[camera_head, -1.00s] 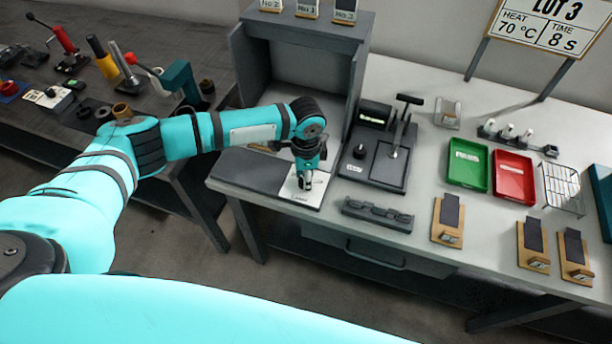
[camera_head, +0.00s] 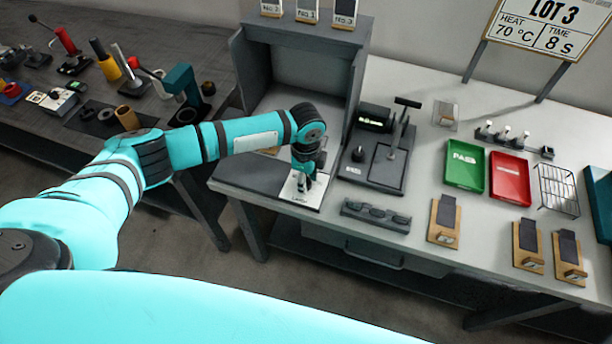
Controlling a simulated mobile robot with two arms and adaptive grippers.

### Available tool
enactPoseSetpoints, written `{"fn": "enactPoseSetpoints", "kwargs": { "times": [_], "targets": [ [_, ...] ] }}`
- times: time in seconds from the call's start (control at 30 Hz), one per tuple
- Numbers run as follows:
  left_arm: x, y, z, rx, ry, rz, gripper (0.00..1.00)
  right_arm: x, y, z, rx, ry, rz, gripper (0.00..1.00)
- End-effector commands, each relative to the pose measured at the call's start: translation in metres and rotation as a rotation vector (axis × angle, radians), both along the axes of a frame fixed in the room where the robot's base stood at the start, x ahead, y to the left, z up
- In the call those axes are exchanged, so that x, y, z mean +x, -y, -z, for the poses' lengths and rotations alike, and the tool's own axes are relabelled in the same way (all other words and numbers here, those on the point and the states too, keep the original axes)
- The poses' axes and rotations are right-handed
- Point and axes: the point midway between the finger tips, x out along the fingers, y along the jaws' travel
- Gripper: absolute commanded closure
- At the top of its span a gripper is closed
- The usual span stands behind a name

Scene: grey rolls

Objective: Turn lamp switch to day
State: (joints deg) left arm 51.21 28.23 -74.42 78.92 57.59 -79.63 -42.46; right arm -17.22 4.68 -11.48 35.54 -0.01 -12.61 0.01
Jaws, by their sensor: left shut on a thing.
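My left gripper (camera_head: 301,186) points down over a white switch plate (camera_head: 312,200) at the front edge of the grey booth's floor. It is shut on a small part there, most likely the lamp switch knob; the fingers and wrist hide it, so its setting cannot be read. The grey booth (camera_head: 357,75) stands open at the front, with its floor lit evenly. My right gripper is not in view.
Right of the booth stands a dark press-like device (camera_head: 383,165) with a lever. Beyond it lie a green tray (camera_head: 465,165), a red tray (camera_head: 509,178) and a wire rack (camera_head: 558,188). Several wooden stands (camera_head: 445,222) line the front edge. A tool bench (camera_head: 50,128) is at left.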

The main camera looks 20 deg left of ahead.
Motion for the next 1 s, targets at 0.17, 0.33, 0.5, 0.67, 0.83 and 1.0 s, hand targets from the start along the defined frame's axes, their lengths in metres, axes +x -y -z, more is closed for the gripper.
{"fn": "enactPoseSetpoints", "kwargs": {
  "times": [0.17, 0.33, 0.5, 0.67, 0.83, 1.0],
  "targets": [
    [-0.0005, 0.0005, -0.0013, -0.002, -0.001, 0.165, 0.98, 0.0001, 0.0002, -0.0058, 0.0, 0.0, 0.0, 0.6],
    [-0.0003, 0.0001, -0.0011, -0.001, 0.001, 0.31, 0.98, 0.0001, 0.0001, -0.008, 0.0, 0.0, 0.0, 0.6],
    [-0.0002, 0.0, -0.0011, -0.001, 0.002, 0.428, 0.98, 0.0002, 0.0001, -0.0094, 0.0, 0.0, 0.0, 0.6],
    [-0.0004, 0.0, -0.001, -0.002, 0.002, 0.509, 0.98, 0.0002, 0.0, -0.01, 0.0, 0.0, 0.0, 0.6],
    [-0.0005, 0.0, -0.0009, -0.003, 0.002, 0.56, 0.98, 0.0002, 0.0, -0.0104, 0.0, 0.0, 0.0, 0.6],
    [-0.0005, 0.0, -0.0009, -0.002, 0.002, 0.582, 0.98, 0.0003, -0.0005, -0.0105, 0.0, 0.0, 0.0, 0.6]
  ]
}}
